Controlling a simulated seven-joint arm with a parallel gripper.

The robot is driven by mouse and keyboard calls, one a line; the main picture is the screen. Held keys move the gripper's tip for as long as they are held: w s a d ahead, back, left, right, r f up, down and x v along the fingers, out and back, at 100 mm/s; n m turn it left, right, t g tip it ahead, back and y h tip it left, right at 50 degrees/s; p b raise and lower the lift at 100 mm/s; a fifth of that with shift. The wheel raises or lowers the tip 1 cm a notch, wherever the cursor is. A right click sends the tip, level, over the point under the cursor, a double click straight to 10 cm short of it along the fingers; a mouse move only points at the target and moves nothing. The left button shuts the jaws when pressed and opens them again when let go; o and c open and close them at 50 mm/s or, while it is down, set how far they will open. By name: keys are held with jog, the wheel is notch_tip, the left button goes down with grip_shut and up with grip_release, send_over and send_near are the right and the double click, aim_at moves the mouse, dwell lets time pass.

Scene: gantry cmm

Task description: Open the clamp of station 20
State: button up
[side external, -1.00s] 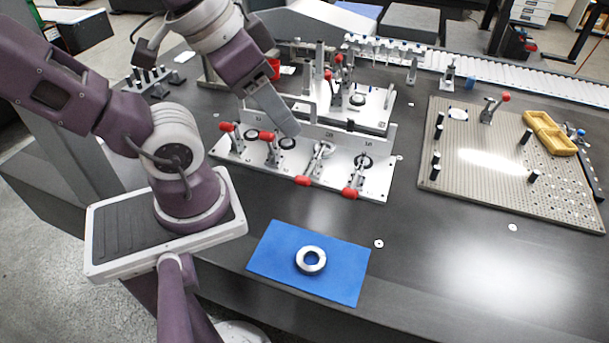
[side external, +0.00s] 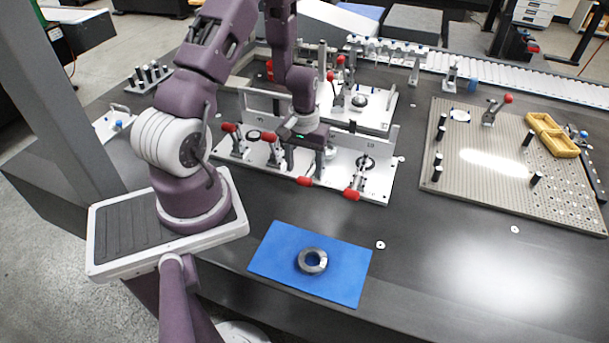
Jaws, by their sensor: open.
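A metal clamp fixture plate (side external: 345,188) holds a row of toggle clamps with red handles. The third clamp from the left has its red handle (side external: 304,181) low and pointing toward the front. My gripper (side external: 304,150) is open and comes down over this third clamp, hiding most of its body and the number behind it. I cannot tell whether a finger touches the clamp. The fourth clamp's red handle (side external: 351,194) also lies low toward the front. The two left handles, the first (side external: 228,127) and the second (side external: 267,136), stand higher. Station numbers are too small to read surely.
A second fixture (side external: 375,112) with red-handled clamps stands close behind. A blue mat (side external: 340,274) with a metal ring (side external: 312,260) lies in front. A perforated plate (side external: 480,170) with posts and a yellow tray (side external: 553,134) is at right.

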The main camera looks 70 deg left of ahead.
aim_at(304, 178)
notch_tip(304, 178, down, 4)
jog(key=shift+r, duration=0.15)
jog(key=shift+c, duration=0.2)
